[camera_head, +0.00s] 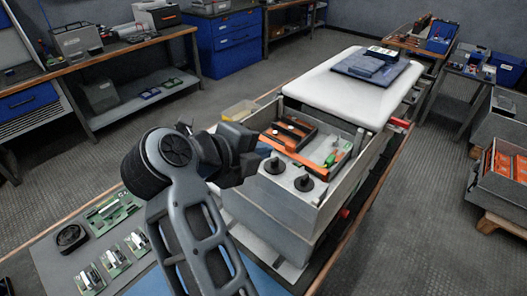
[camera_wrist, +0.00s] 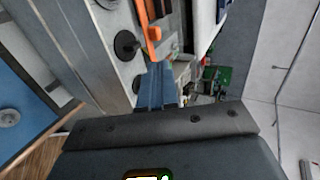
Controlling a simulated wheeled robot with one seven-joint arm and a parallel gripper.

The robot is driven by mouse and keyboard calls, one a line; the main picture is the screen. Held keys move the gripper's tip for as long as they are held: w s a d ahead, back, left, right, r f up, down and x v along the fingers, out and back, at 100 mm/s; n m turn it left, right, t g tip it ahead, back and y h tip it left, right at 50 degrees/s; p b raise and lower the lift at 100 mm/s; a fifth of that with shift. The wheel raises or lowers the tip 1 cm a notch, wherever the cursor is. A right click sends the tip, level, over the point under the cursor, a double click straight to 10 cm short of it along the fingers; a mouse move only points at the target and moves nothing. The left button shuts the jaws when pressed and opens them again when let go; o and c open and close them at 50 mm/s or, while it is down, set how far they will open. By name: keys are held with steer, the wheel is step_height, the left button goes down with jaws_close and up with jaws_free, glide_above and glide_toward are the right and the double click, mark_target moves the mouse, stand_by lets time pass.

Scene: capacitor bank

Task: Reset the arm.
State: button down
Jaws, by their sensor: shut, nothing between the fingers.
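My arm rises in the foreground of the head view. My gripper (camera_head: 264,149) is at the near left edge of an open grey cabinet (camera_head: 333,196), in front of its opening. In the wrist view the two blue fingers (camera_wrist: 157,72) are together with nothing between them. Beyond them are an orange bar (camera_wrist: 148,25) and a black round terminal (camera_wrist: 126,44). The orange bar (camera_head: 283,158) and two black terminals, one of them at the front (camera_head: 304,183), also show in the head view. I cannot tell whether the fingers touch anything.
A white lid (camera_head: 320,92) covers the cabinet's far part, with a dark blue-grey item (camera_head: 370,68) on it. Green circuit boards (camera_head: 113,212) and a black round part (camera_head: 71,238) lie on a mat at left. Benches line the room; the floor (camera_head: 290,75) between is clear.

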stand_by(0.4)
steer(key=d+h, duration=0.1)
steer(key=d, duration=0.2)
steer(key=d+t+h, duration=0.1)
steer(key=d, duration=0.2)
steer(key=d+f+h, duration=0.1)
steer(key=d, duration=0.3)
steer(key=shift+s+m, duration=0.3)
steer(key=shift+s, duration=0.05)
steer(key=s+d+r+n+t+h, duration=0.1)
steer(key=s+d+r+n+t, duration=0.2)
steer(key=s+d+n+t, duration=1.05)
steer(key=s+f+n+g+y, duration=0.2)
steer(key=s+n+g+y, duration=0.1)
steer(key=s, duration=0.6)
steer(key=s+f+n+g+y+b, duration=0.1)
steer(key=s+f+n+g+y, duration=0.2)
steer(key=s, duration=0.6)
steer(key=s+f+n+g+y, duration=0.3)
steer(key=s+n+y, duration=0.2)
steer(key=s+n, duration=0.2)
steer(key=shift+s+a+f+y+b, duration=0.2)
steer(key=shift+s+f+y+b, duration=0.1)
steer(key=shift+s, duration=0.75)
